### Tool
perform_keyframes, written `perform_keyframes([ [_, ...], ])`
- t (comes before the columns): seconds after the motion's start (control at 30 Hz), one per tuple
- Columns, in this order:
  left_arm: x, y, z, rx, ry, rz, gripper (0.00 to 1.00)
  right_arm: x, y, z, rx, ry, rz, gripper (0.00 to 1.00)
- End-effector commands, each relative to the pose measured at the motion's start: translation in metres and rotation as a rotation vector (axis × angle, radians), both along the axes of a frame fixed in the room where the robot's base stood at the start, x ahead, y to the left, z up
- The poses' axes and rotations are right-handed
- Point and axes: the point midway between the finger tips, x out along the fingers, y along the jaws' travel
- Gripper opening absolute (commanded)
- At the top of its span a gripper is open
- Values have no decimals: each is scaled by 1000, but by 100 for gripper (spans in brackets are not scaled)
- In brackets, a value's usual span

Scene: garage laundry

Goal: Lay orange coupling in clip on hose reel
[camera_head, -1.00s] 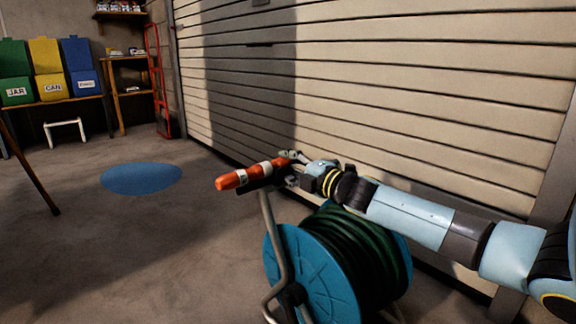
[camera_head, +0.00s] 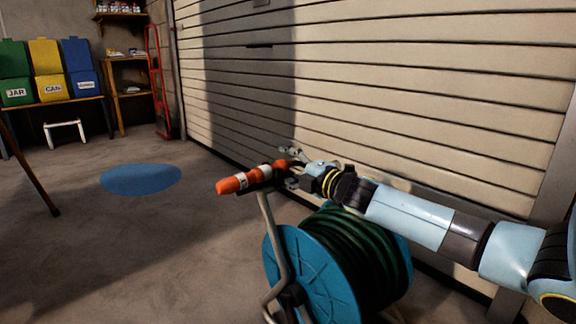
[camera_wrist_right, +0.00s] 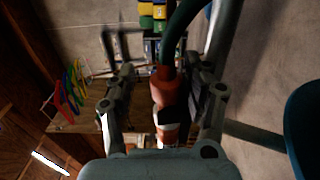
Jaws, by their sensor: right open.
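The orange coupling (camera_head: 245,181) with its white band lies level at the top of the hose reel's (camera_head: 312,268) frame, over a dark holder that I take for the clip (camera_head: 262,188). How deep it sits there I cannot tell. My right gripper (camera_head: 291,167) is open at the coupling's right end. In the right wrist view the coupling (camera_wrist_right: 166,100) lies between the spread fingers of the gripper (camera_wrist_right: 160,82), with the green hose (camera_wrist_right: 180,38) running from its end. My left gripper is in neither view.
The roller door (camera_head: 420,100) stands close behind the reel and my arm. Green, yellow and blue bins (camera_head: 50,68) stand at the far left. A blue round mat (camera_head: 141,179) lies on open floor to the left.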

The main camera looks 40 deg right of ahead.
Motion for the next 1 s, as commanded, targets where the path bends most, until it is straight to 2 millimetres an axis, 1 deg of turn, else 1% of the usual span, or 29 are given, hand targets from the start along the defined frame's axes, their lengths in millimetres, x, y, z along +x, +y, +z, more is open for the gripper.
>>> perform_keyframes([
  [0.03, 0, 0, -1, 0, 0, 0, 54, -1, -1, -4, 0, 6, -3, 57],
  [0.27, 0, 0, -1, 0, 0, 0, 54, -9, -2, -4, 0, 6, -1, 57],
  [1.0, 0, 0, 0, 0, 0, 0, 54, -69, -7, -1, -1, 1, 4, 57],
])
